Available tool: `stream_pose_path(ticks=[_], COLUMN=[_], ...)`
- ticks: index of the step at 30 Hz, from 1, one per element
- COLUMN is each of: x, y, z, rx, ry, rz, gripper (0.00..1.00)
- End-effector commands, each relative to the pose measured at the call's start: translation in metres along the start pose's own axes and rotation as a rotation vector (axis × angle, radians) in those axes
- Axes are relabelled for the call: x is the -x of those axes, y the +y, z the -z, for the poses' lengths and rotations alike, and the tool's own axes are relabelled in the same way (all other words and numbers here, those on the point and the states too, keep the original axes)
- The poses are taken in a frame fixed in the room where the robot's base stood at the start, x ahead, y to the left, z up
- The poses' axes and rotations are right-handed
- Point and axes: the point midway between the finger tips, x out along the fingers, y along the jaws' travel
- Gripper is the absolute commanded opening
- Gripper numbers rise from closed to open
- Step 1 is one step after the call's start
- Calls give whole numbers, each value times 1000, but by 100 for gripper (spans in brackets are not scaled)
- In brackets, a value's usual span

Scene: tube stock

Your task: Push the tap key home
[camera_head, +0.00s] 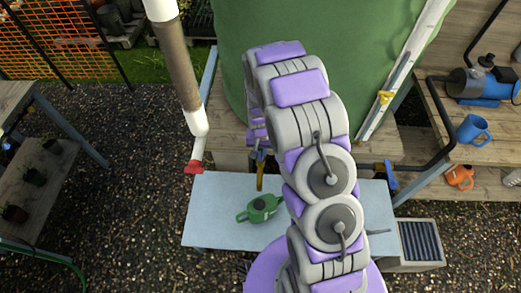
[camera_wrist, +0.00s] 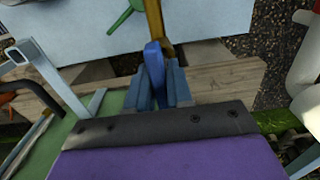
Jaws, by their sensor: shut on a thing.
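The blue tap key (camera_wrist: 154,60) stands between the two blue-grey fingers of my gripper (camera_wrist: 158,76) in the wrist view. The fingers are shut on it. The brass tap (camera_wrist: 157,22) is just beyond the key, and the two overlap in this view, so I cannot tell how far the key is seated. In the head view the brass tap (camera_head: 261,178) hangs in front of the big green tank, above the pale blue table, with a bit of blue at its top. My arm hides most of my gripper there.
A green watering can (camera_head: 261,208) stands on the pale blue table (camera_head: 214,228). A downpipe (camera_head: 178,70) with a red end (camera_head: 194,167) is at left. The green tank (camera_head: 345,35) fills the back. Another blue handle (camera_head: 390,178) shows right of my arm.

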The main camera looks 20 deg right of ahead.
Motion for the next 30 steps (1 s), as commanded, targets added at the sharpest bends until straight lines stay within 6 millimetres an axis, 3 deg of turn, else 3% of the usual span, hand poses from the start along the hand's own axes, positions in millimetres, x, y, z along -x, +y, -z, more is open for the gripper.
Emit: stream_pose_path(ticks=[30], x=[-7], y=[0], z=[0], rx=[0], ry=[0], rz=[0], gripper=[0])
